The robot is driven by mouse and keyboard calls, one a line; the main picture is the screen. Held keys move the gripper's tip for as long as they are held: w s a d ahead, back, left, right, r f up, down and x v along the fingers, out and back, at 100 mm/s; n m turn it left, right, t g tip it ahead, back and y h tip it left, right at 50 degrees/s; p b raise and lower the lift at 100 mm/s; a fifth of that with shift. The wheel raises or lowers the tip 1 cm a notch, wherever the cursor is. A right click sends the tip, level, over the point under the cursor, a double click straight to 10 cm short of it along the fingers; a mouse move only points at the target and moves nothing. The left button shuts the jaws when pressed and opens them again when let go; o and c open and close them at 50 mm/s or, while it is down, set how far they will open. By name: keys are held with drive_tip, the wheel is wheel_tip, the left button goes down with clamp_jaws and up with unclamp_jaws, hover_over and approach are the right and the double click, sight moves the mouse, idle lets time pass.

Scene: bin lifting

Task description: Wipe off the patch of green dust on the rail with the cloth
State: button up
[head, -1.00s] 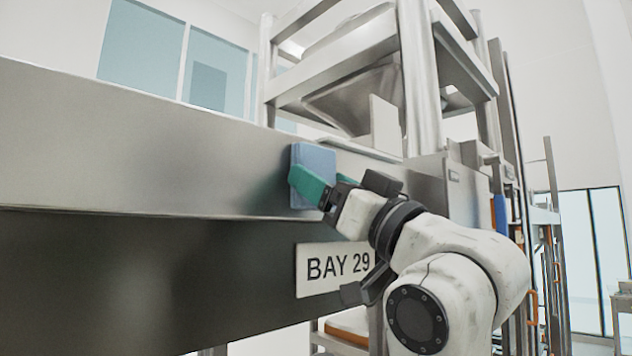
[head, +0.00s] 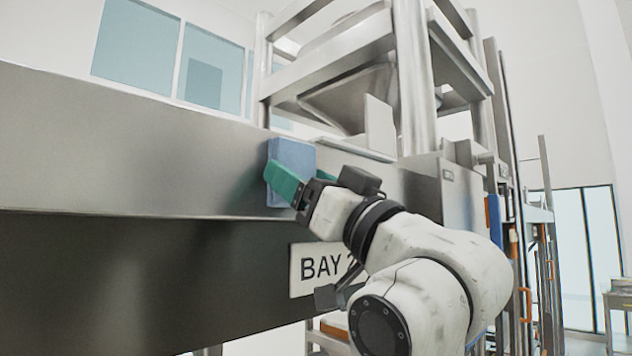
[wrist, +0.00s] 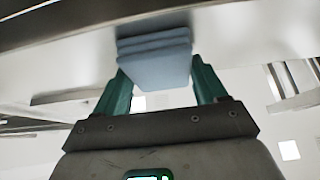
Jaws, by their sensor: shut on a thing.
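My gripper (head: 285,184) has green fingers and is shut on the folded blue cloth (head: 293,158). The cloth is up against the front face of the wide metal rail (head: 120,140). In the wrist view the cloth (wrist: 154,62) sits between the two green fingers (wrist: 158,88), with its far side at the rail's surface. I cannot tell for certain whether it touches. No green dust shows on the visible rail face; the part behind the cloth and gripper is hidden.
A white sign reading "BAY" (head: 308,269) hangs below the rail, partly hidden by my arm. A metal frame with a hopper (head: 350,95) stands above and behind. A metal box (head: 455,205) is right of the rail. The rail's left stretch is clear.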

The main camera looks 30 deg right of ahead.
drive_tip(key=shift+w+a+f, duration=0.1)
drive_tip(key=shift+a+f, duration=0.05)
drive_tip(key=shift+a, duration=0.2)
drive_tip(key=shift+s+d, duration=0.35)
drive_tip(key=shift+s, duration=0.6)
drive_tip(key=shift+s+d, duration=0.35)
drive_tip(key=shift+s, duration=0.55)
drive_tip(key=shift+s+d, duration=0.35)
drive_tip(key=shift+s, duration=0.6)
drive_tip(key=s, duration=0.1)
drive_tip(key=s+d+p, duration=0.1)
drive_tip(key=shift+s, duration=0.4)
